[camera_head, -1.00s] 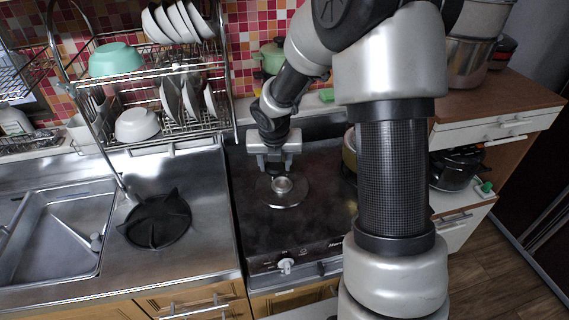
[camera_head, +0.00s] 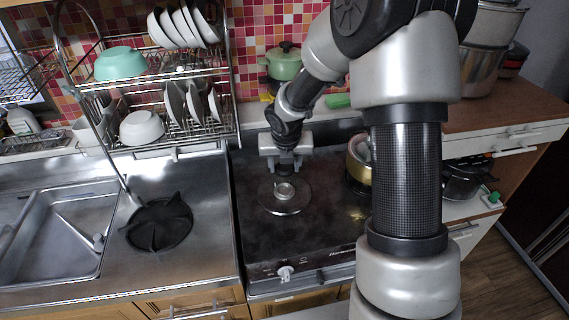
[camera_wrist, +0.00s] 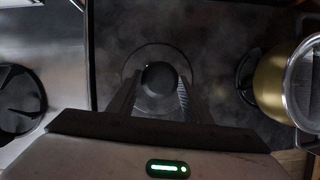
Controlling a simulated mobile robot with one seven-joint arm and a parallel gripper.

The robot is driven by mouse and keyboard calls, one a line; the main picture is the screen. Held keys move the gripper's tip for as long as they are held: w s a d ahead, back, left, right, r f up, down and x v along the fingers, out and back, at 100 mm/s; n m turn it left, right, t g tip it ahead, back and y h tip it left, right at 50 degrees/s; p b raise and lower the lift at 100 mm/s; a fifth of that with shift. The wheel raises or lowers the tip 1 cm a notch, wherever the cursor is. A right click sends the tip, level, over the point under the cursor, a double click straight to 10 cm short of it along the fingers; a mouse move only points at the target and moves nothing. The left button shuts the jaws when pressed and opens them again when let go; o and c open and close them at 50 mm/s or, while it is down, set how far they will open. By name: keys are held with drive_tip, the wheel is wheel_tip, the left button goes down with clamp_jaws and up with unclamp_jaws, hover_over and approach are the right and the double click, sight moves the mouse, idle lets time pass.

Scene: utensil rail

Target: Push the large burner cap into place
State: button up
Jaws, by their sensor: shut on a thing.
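The large burner cap is a dark round disc in the wrist view (camera_wrist: 160,80), between my two fingers. My gripper (camera_wrist: 156,94) is shut on it. In the head view my gripper (camera_head: 284,174) points down just behind the bright centre of the round burner (camera_head: 284,194) on the dark cooktop. The burner's wide metal plate (camera_wrist: 138,58) shows as a ring around the cap in the wrist view. The cap is too small in the head view to make out apart from the burner, and I cannot tell whether it sits level or fully down.
A gold pot (camera_head: 359,160) stands on the cooktop (camera_head: 320,230) to the right, close to my arm. A black pan support (camera_head: 159,224) lies on the steel counter at left, beside the sink (camera_head: 60,240). A dish rack (camera_head: 236,110) stands behind. The front of the cooktop is clear.

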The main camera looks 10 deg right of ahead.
drive_tip(key=shift+f+b, duration=2)
drive_tip(key=shift+f, duration=0.9)
drive_tip(key=shift+f+b, duration=0.6)
drive_tip(key=shift+f, duration=0.4)
drive_tip(key=o, duration=1.2)
drive_tip(key=p+v, duration=0.6)
drive_tip(key=v, duration=1.1)
drive_tip(key=shift+r, duration=0.25)
